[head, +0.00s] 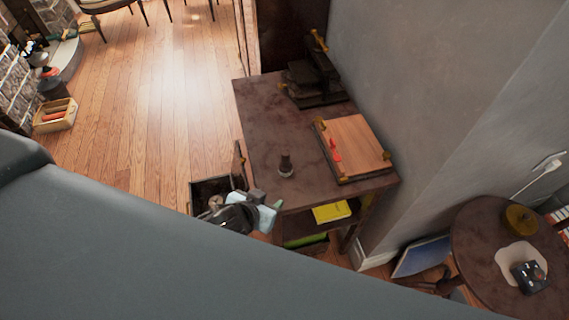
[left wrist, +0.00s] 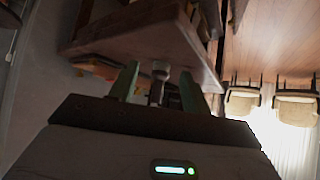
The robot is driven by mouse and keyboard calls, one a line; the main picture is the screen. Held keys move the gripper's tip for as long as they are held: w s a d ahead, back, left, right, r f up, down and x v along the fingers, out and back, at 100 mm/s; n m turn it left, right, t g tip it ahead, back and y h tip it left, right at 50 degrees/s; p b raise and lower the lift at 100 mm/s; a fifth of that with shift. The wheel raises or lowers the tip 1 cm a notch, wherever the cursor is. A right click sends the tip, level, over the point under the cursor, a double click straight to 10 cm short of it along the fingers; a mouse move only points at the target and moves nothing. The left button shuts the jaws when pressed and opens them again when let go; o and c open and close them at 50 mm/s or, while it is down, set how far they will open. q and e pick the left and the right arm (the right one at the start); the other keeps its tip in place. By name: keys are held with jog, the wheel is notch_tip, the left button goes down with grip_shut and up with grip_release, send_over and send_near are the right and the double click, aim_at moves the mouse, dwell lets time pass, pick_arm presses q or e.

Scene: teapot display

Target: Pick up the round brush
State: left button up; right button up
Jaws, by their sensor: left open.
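The round brush (head: 286,168), small and dark with a paler round base, stands upright near the front left of the brown side table (head: 262,112). My left gripper (head: 268,207) is open and empty, just off the table's front left corner, with its pale fingers toward the brush. In the left wrist view, which looks upside down, the brush (left wrist: 158,78) shows between the two green fingers (left wrist: 158,84). It appears beyond them, not held; the exact gap is hard to tell. My right gripper is not in view.
An open drawer box (head: 205,187) lies left of my left gripper. A wooden board with red pieces (head: 355,147) and a dark press (head: 312,85) stand on the table. A yellow book (head: 332,212) lies on the shelf below. A round table (head: 480,235) is at right.

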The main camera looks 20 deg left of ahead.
aim_at(289, 155)
pick_arm(q)
jog(key=w+r, duration=0.1)
jog(key=w, duration=0.2)
jog(key=w+r+t, duration=0.1)
jog(key=w, duration=0.2)
jog(key=w+a+r+t+h, duration=0.1)
jog(key=w, duration=0.2)
jog(key=shift+r+m, duration=0.2)
jog(key=shift+m, duration=0.1)
jog(key=shift+x, duration=0.9)
jog(key=shift+d+x, duration=0.1)
jog(key=shift+x, duration=1.35)
jog(key=shift+d+x, duration=0.15)
jog(key=shift+x, duration=1.35)
grip_shut()
jog(key=shift+r, duration=0.1)
